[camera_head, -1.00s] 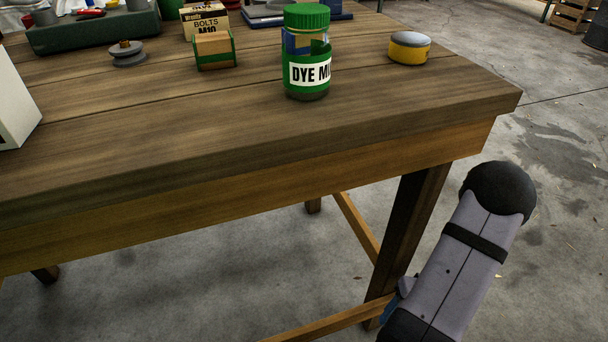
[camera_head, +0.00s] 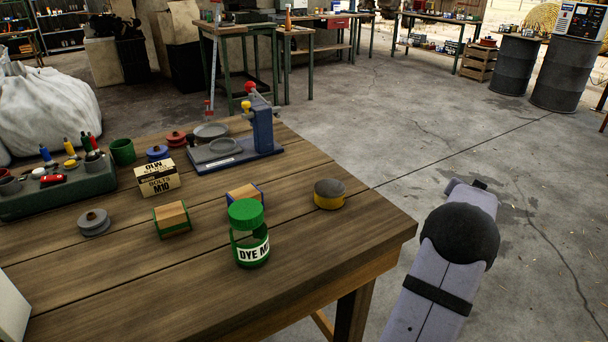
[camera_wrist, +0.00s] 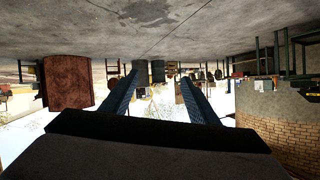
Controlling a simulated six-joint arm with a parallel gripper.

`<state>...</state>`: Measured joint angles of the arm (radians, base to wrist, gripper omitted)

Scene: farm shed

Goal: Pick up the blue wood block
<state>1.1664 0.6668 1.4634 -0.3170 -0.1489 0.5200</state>
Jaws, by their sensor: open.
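A wood block with blue sides (camera_head: 244,195) lies on the wooden table (camera_head: 330,260), just behind the green-lidded DYE jar (camera_head: 249,237), which hides part of it. A similar wood block with green sides (camera_head: 172,218) lies to its left. In the wrist view my gripper (camera_wrist: 158,80) is open, with its two dark blue fingers apart and nothing between them. The wrist view is upside down and faces the shed, with no block in it. In the head view my arm is beyond the table's right edge, and the gripper itself does not show there.
A yellow and grey round tin (camera_head: 328,195) is right of the block. A grey spool (camera_head: 94,223) and green tool tray (camera_head: 60,190) are left. The table's right front is clear.

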